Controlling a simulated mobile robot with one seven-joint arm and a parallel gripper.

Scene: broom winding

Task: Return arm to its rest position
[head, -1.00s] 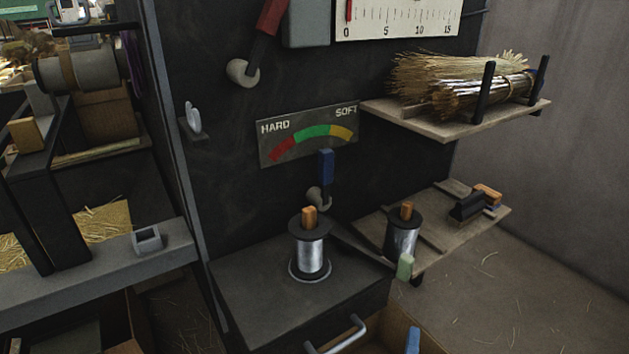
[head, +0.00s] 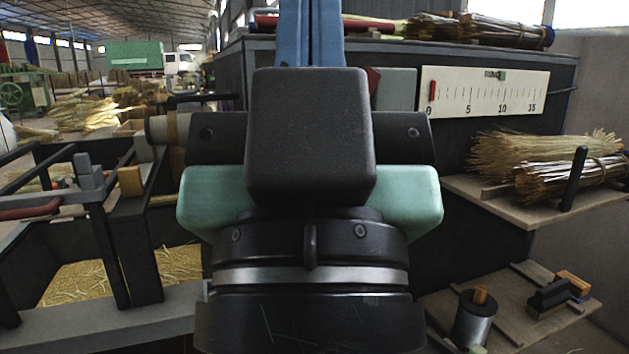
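My gripper (head: 310,30) is in the upper middle of the head view, seen from behind, pointing up and away from me. Its two blue fingers lie side by side with only a thin line between them, and nothing shows between their visible parts. Their tips run past the top edge. My black wrist with its pale green side parts fills the middle of the view, raised in front of the dark machine cabinet (head: 480,215).
On the right, an upper shelf (head: 500,207) holds straw bundles (head: 545,160). A lower shelf (head: 515,325) holds a wire spool (head: 472,325) and a dark block tool (head: 548,297). On the left stand a dark frame and a straw-filled bin (head: 90,275). A ruler board (head: 485,95) hangs behind.

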